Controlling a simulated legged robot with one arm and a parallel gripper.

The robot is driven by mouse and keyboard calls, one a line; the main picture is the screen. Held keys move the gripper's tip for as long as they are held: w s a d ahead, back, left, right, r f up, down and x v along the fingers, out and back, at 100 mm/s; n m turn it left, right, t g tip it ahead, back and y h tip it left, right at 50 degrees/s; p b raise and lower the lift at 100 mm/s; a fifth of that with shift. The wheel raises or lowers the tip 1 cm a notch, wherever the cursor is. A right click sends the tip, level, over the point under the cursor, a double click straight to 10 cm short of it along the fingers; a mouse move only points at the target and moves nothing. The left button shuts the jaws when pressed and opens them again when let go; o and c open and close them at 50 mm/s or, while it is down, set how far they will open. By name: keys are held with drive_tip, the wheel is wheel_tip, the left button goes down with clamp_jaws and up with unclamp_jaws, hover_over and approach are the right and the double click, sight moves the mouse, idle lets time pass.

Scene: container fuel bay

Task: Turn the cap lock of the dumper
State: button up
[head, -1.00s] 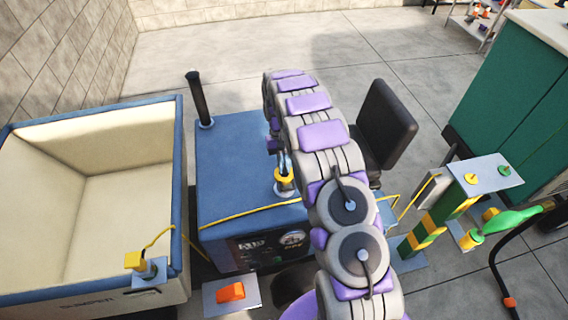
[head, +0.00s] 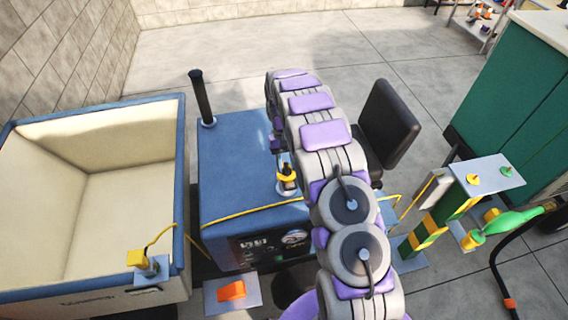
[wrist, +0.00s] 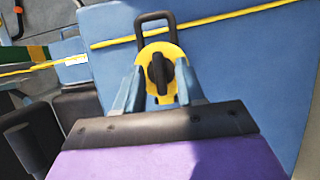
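The dumper's cap (wrist: 172,55) is yellow and round, with a black knob (wrist: 160,74) across its middle. In the head view the cap (head: 283,188) sits on top of the blue dumper body (head: 232,150). In the wrist view a dark square loop (wrist: 155,18) stands just beyond the cap. My gripper (wrist: 160,86) is open, with its blue-grey fingers apart on the near left and right of the knob. Yellow shows between knob and fingers; I cannot tell how far above the cap they are. In the head view my arm mostly hides the gripper.
The dumper's cream bin (head: 110,175) is at left and a black post (head: 202,98) rises behind the cap. A black seat (head: 388,125) stands right of my arm. A fuel stand (head: 485,180) with a green nozzle (head: 510,222) is at right. Open floor lies behind.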

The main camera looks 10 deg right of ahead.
drive_tip(key=shift+d, duration=0.15)
drive_tip(key=p+v, duration=1.1)
drive_tip(key=v, duration=0.6)
drive_tip(key=shift+w+r+p, duration=0.1)
drive_tip(key=shift+w+p, duration=0.05)
drive_tip(key=shift+p, duration=0.4)
idle(0.4)
